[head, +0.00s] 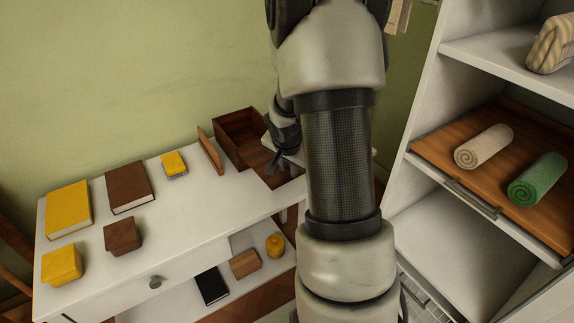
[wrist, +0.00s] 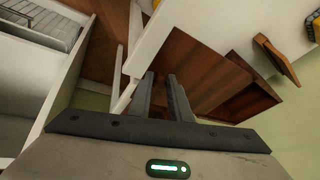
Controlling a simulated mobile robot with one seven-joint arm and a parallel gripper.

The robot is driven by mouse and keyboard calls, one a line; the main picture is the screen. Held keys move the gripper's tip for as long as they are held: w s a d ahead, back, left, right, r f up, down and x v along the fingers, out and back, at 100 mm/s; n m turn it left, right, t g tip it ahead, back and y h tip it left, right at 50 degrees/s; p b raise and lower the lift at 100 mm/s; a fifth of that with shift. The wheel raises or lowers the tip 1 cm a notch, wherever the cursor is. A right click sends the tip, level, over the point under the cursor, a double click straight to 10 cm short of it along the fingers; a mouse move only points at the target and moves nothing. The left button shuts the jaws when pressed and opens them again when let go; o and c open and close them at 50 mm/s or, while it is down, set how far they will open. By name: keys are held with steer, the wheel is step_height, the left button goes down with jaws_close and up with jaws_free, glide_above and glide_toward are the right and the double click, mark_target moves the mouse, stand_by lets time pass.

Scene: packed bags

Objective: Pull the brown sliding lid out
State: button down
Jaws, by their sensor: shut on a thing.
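The brown sliding lid (head: 281,181) is a flat wooden panel extending from the front of the brown box (head: 224,138), near the table's right end. It also shows in the wrist view (wrist: 190,55), reaching out from the box (wrist: 247,104). My gripper (head: 283,163) is at the lid, its fingers a little apart and shut on it. In the wrist view the gripper (wrist: 160,76) points down at the brown panel. The exact contact is hidden by the fingers, and my arm hides the box's right side.
A small brown board (head: 210,151) stands left of the box. Yellow and brown books (head: 130,187) and small blocks (head: 123,236) lie on the white table (head: 178,213). A shelf (head: 430,165) with rolled towels stands close at right.

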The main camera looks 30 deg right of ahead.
steer(key=shift+s+r, duration=0.1)
steer(key=shift+s, duration=2.25)
